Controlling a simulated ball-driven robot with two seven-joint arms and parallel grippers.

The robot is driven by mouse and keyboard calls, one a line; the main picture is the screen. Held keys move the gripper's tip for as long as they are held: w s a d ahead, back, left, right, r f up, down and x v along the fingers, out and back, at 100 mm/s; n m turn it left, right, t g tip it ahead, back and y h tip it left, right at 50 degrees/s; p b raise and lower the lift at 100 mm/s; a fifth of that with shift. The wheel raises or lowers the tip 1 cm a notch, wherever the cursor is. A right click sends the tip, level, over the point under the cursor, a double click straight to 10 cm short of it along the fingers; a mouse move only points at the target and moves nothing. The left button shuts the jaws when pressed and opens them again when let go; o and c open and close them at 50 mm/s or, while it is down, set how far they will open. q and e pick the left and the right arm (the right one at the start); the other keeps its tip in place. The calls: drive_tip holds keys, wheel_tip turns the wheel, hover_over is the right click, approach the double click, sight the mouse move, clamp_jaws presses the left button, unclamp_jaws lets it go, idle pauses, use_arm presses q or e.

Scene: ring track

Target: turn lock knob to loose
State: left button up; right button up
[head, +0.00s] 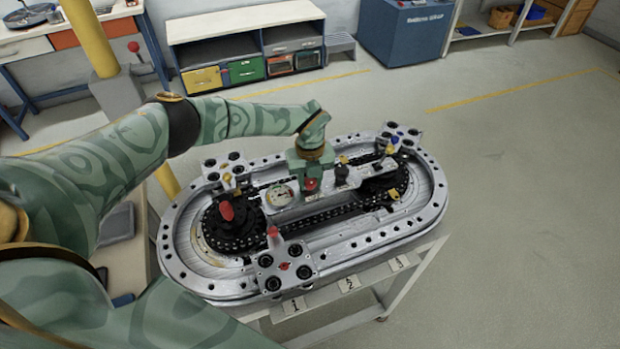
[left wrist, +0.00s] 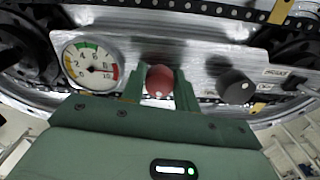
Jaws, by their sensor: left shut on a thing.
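The ring track (head: 405,225) is a metal oval on a stand, with a panel along its middle. A red knob (left wrist: 159,82) with a white mark at its lower edge sits on the panel; it also shows in the head view (head: 311,184). My left gripper (left wrist: 160,88) is shut on this red knob, with a green finger on each side. A black knob (left wrist: 235,87) with a white mark is to its right, apart from the gripper. Which knob is the lock knob I cannot tell from the labels. My right gripper is not in view.
A round gauge (left wrist: 91,64) is left of the red knob. A switch with a small label (left wrist: 275,73) is at the right. The black chain (head: 335,213) runs beside the panel. A red-topped lever (head: 273,232) stands near the track's front edge. Floor at the right is clear.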

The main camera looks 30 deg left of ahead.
use_arm(q)
drive_tip(key=shift+w+r, duration=0.1)
drive_tip(key=o, duration=1)
drive_tip(key=shift+c, duration=0.2)
wheel_tip(320, 180, up, 16)
drive_tip(key=p, duration=0.1)
drive_tip(key=shift+r, duration=0.15)
